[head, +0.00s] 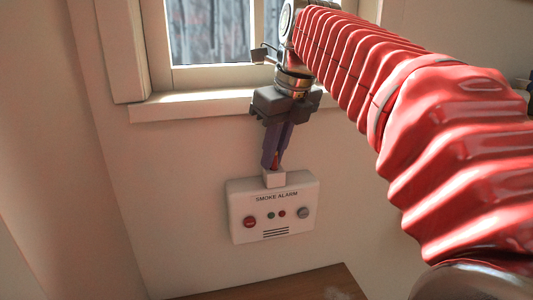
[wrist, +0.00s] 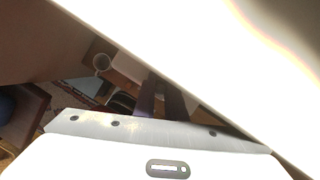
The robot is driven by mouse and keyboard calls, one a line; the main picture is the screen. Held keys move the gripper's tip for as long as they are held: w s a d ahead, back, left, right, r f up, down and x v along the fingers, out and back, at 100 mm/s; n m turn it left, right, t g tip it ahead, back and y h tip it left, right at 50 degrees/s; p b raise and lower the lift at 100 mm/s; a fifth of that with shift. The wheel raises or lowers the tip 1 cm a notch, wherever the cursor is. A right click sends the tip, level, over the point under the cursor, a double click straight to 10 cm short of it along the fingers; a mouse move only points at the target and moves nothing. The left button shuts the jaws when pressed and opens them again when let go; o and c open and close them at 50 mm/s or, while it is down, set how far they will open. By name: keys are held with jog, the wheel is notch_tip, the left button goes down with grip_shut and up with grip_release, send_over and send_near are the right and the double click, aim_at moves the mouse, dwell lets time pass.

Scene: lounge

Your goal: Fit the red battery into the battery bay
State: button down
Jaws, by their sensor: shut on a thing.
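The white smoke alarm (head: 242,208) is mounted on the wall below the window. Only a small red patch of the battery shows between the fingertips, right at the bay's mouth. I cannot tell how far it sits inside. In the wrist view, my fingers (wrist: 160,105) show behind a pale housing edge, and the battery cannot be made out.
The window sill (head: 190,105) juts out just behind and above my gripper. A wooden surface (head: 300,285) lies below the alarm. The wall left of the alarm is clear.

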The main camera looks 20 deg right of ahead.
aim_at(273, 170)
jog(key=shift+s+d+f, duration=0.1)
jog(key=shift+s+f, duration=0.05)
jog(key=shift+f, duration=1.55)
jog(key=c, duration=1.7)
grip_release()
jog(key=shift+c, duration=0.2)
jog(key=shift+w+v, duration=0.1)
jog(key=shift+v, duration=0.5)
jog(key=shift+w+v, duration=0.15)
jog(key=shift+v, duration=2.4)
jog(key=shift+s, duration=0.1)
jog(key=shift+s, duration=0.15)
